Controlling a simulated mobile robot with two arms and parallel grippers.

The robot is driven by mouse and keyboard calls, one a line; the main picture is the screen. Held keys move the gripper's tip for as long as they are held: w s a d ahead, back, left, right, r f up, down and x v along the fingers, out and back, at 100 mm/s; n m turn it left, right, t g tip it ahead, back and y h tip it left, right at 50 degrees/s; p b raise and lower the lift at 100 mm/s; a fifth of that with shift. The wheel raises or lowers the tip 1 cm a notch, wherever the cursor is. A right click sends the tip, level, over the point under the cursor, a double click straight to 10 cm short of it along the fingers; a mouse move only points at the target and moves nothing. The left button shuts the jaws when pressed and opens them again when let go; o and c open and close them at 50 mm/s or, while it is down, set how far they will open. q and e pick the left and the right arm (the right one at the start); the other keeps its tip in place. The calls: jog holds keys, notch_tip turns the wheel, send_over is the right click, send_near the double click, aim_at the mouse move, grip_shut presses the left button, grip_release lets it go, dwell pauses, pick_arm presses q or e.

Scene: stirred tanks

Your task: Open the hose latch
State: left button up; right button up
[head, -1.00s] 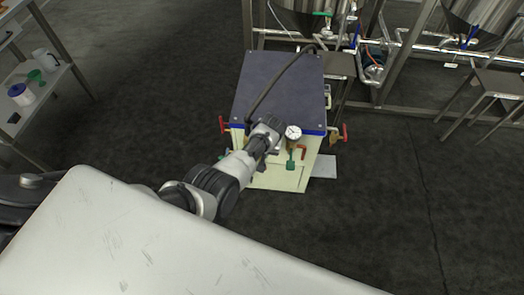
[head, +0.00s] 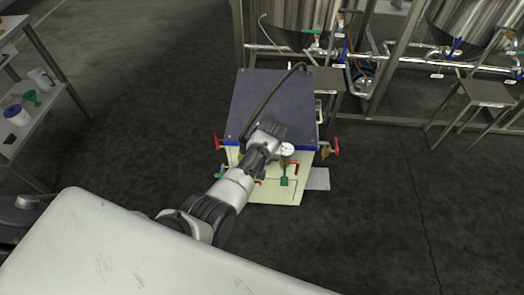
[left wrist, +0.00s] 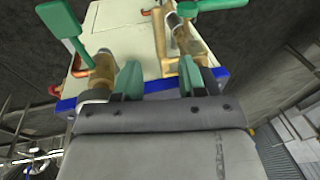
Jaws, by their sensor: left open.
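A cream cabinet with a dark top (head: 268,105) stands on the floor ahead, a black hose (head: 270,97) running across its top. My left gripper (left wrist: 160,78) is at the cabinet's front, its green-tipped fingers apart, with no object clearly held between them. In the left wrist view a brass valve with a green lever (left wrist: 68,30) is beside one finger. Brass fittings (left wrist: 188,42) with another green lever (left wrist: 212,5) are beside the other finger. I cannot tell which part is the hose latch, or whether a finger touches a fitting. My right gripper is out of view.
A pressure gauge (head: 287,149) and a green valve handle (head: 284,181) are on the cabinet front. Red handles (head: 335,145) stick out at its sides. Steel tanks and pipes stand behind; a shelf (head: 40,115) is at left.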

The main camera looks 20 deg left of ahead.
pick_arm(q)
jog(key=shift+v, duration=1.25)
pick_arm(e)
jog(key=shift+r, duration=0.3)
